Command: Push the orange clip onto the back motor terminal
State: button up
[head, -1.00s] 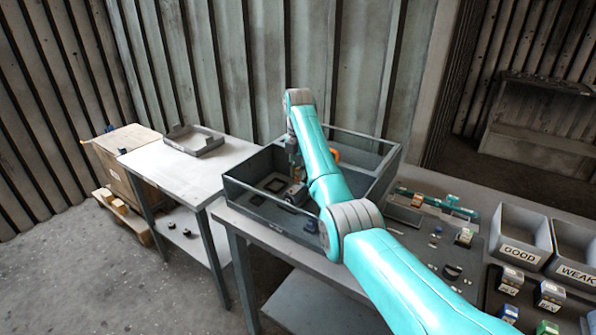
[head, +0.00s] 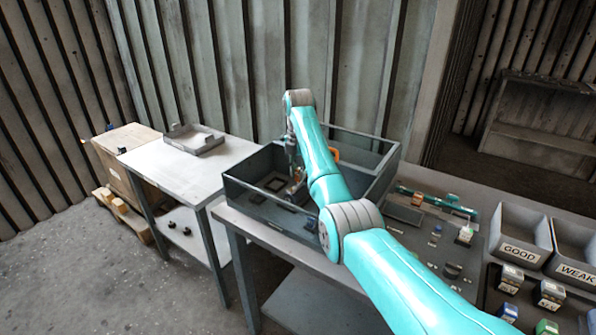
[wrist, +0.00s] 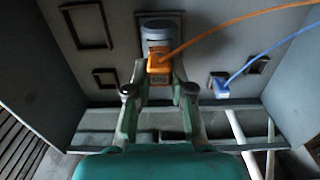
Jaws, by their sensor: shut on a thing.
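My gripper (wrist: 159,72) is shut on the orange clip (wrist: 159,64) in the wrist view, one finger on each side. An orange wire runs from the clip to the upper right. The clip is right against the near end of a grey, rounded motor (wrist: 157,36). The terminal is hidden behind the clip, so I cannot tell how far on it sits. A blue clip (wrist: 219,84) with a blue wire is to the right, apart from my gripper. In the head view my gripper (head: 297,188) is down inside the dark housing (head: 257,207), partly hidden by my arm.
Dark square frames (wrist: 88,25) sit on the housing floor to the left of the motor. The housing walls stand close around my gripper. Bins marked GOOD (head: 519,250) and WEAK (head: 574,270) are at the right. A side table (head: 185,165) holds a grey tray (head: 193,141).

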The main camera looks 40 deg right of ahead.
jog(key=shift+f, duration=0.65)
jog(key=o, duration=1)
jog(key=shift+c, duration=0.2)
